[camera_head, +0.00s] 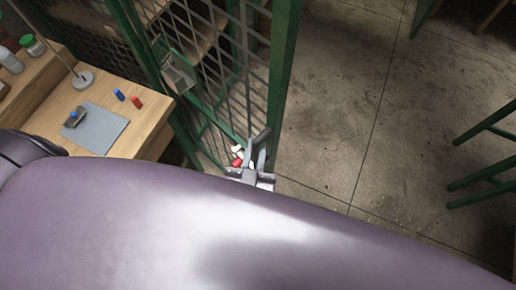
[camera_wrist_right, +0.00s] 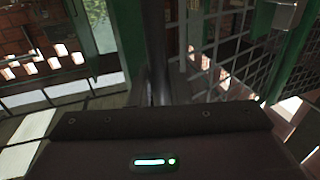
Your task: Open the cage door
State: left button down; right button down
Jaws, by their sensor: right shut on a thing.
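The cage door (camera_head: 281,70) is a tall green frame with grey metal mesh, right of the workbench in the head view. My right gripper (camera_head: 258,152) is at the low end of its right upright and is shut on the door there. The exact grip point is hard to make out. A metal lock box (camera_head: 178,72) sits on the green frame left of the mesh. How far the door stands open cannot be told. My left gripper is out of view.
A wooden workbench (camera_head: 150,105) at left holds a grey-blue mat (camera_head: 98,133), small blue and red items and a lamp stand. Small red and white things (camera_head: 237,156) show beside my right gripper. Concrete floor (camera_head: 350,90) right of the door is clear up to green legs (camera_head: 480,180).

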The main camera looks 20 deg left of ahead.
jog(key=shift+a+r, duration=0.1)
dwell(0.3)
jog(key=c, duration=1.5)
grip_release()
jog(key=shift+o, duration=0.2)
